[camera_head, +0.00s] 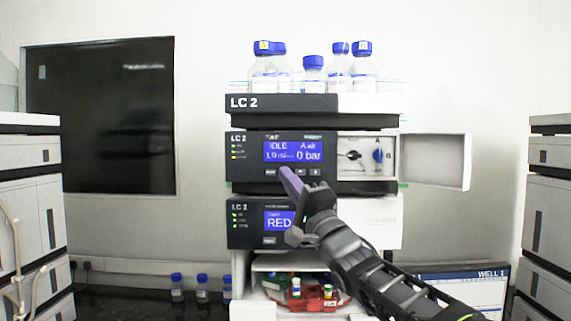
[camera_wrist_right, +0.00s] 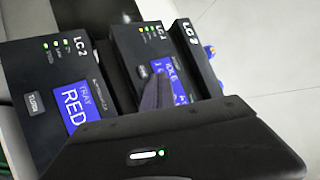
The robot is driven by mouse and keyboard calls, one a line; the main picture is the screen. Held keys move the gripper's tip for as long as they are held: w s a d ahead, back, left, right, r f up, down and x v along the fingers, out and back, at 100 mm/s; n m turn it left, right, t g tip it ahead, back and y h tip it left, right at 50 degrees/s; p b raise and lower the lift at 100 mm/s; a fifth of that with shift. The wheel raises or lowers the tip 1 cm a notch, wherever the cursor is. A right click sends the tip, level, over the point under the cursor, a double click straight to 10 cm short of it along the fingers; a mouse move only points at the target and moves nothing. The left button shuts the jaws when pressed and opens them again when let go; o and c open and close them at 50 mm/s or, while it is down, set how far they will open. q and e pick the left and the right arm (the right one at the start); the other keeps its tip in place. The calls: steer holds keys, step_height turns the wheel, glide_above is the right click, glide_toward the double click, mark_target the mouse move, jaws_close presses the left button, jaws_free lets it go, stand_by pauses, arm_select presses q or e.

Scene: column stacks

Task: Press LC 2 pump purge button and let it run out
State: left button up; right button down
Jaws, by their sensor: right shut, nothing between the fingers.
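The LC 2 pump module (camera_head: 250,146) is the second unit in the middle stack. Its blue display (camera_head: 293,151) reads IDLE and 0 bar. A row of small buttons (camera_head: 314,172) lies under the display; their labels are too small to read, and my fingers cover part of the row. My right gripper (camera_head: 290,178) is shut and empty, its purple-grey fingertips in front of the panel just under the display. In the right wrist view the fingers (camera_wrist_right: 155,88) overlap the pump's panel (camera_wrist_right: 133,45). I cannot tell whether they touch it. My left gripper is out of view.
The pump's side door (camera_head: 435,161) stands open to the right, exposing knobs (camera_head: 377,155). Below is the unit whose display (camera_head: 279,221) reads RED. Blue-capped bottles (camera_head: 313,75) stand on top. Other stacks (camera_head: 30,190) flank it at left and right. A monitor (camera_head: 470,285) is at lower right.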

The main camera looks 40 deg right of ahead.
steer(key=shift+w+d, duration=0.4)
steer(key=shift+w, duration=0.1)
stand_by(1.8)
steer(key=shift+w+d+p, duration=0.2)
steer(key=shift+w+p, duration=0.15)
steer(key=shift+p, duration=0.1)
steer(key=shift+w+d+p, duration=0.25)
steer(key=shift+w+p, duration=0.05)
stand_by(0.5)
stand_by(0.4)
steer(key=shift+s+a+b, duration=0.5)
steer(key=shift+s+b, duration=0.05)
steer(key=shift+s, duration=0.15)
